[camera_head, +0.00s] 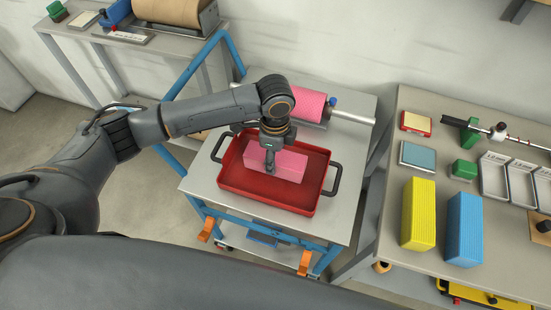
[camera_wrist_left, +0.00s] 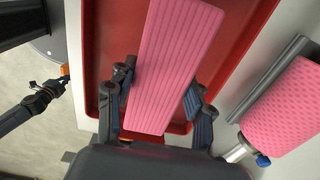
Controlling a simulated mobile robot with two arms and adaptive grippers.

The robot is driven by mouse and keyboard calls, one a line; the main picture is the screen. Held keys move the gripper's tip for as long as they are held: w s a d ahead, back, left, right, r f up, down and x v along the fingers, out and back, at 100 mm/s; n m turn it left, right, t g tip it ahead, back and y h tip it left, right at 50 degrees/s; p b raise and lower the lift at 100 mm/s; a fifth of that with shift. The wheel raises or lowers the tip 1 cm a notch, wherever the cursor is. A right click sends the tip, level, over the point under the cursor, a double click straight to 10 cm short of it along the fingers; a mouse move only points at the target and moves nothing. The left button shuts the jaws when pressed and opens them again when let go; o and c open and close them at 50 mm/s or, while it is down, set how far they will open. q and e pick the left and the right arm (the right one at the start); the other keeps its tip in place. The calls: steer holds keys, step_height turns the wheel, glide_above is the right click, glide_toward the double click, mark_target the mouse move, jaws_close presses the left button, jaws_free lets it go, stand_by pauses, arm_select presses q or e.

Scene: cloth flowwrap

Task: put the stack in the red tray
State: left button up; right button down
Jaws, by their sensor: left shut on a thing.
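The pink stack (camera_head: 290,167) is a ribbed block that lies inside the red tray (camera_head: 238,183). The tray has dark handles at both ends and sits on a grey cart top. My left gripper (camera_head: 270,168) comes down from above and is shut on the stack. In the left wrist view the pink stack (camera_wrist_left: 172,65) runs between the two fingers of my left gripper (camera_wrist_left: 160,110), over the red floor of the tray (camera_wrist_left: 112,50). Whether the stack rests fully on the tray floor is hard to tell.
A pink roll (camera_head: 300,102) on a metal bar lies behind the tray. On the right table stand a yellow stack (camera_head: 419,214) and a blue stack (camera_head: 464,228), with small metal trays (camera_head: 494,177) and a green block (camera_head: 464,169). A shelf with a brown roll is at the upper left.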

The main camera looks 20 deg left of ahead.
arm_select(q)
steer(key=shift+d+f, duration=0.1)
steer(key=shift+f, duration=0.8)
steer(key=shift+f, duration=0.1)
steer(key=o, duration=1.2)
steer(key=shift+r, duration=0.55)
step_height(320, 180, up, 11)
steer(key=shift+r, duration=0.1)
